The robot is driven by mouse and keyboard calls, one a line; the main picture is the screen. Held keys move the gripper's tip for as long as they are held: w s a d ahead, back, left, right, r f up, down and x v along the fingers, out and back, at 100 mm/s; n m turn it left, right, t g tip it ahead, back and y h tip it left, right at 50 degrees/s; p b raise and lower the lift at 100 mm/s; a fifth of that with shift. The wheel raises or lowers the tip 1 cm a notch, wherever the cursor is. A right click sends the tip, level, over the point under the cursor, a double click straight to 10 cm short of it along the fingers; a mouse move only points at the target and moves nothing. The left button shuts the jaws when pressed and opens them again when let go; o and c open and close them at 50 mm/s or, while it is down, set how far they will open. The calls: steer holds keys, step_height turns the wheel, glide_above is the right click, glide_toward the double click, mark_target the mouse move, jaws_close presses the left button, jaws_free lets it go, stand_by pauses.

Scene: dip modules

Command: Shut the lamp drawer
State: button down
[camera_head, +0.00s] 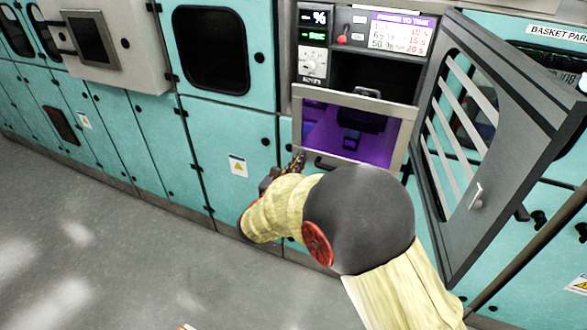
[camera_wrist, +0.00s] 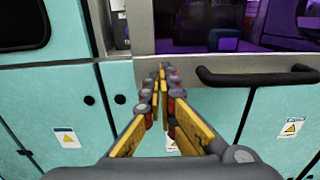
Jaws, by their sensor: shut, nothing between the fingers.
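The lamp drawer (camera_head: 301,120) has a grey-framed window front with violet light behind it, below a dark opening in the teal cabinet. Its front seems to stand out from the cabinet, but I cannot tell how far. Its black bar handle (camera_wrist: 257,77) runs along the lower frame in the wrist view. My gripper (camera_head: 299,158) is shut and empty at the drawer's lower left corner. In the wrist view its fingertips (camera_wrist: 161,69) lie left of the handle, over the grey lower frame (camera_wrist: 200,71). I cannot tell whether they touch it.
A grey slatted door (camera_head: 505,165) hangs open on the right, close to my arm. A control panel (camera_head: 313,45) and a display card (camera_head: 400,33) are above the drawer. A beige box with a screen (camera_head: 92,40) sticks out at upper left. The floor (camera_head: 110,240) at left is clear.

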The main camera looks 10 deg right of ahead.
steer(key=b+x, duration=0.2)
steer(key=x, duration=2.7)
steer(key=shift+f+b, duration=0.15)
steer(key=shift+b, duration=0.15)
steer(key=shift+x, duration=1)
steer(key=shift+w+d, duration=0.1)
steer(key=shift+r, duration=0.25)
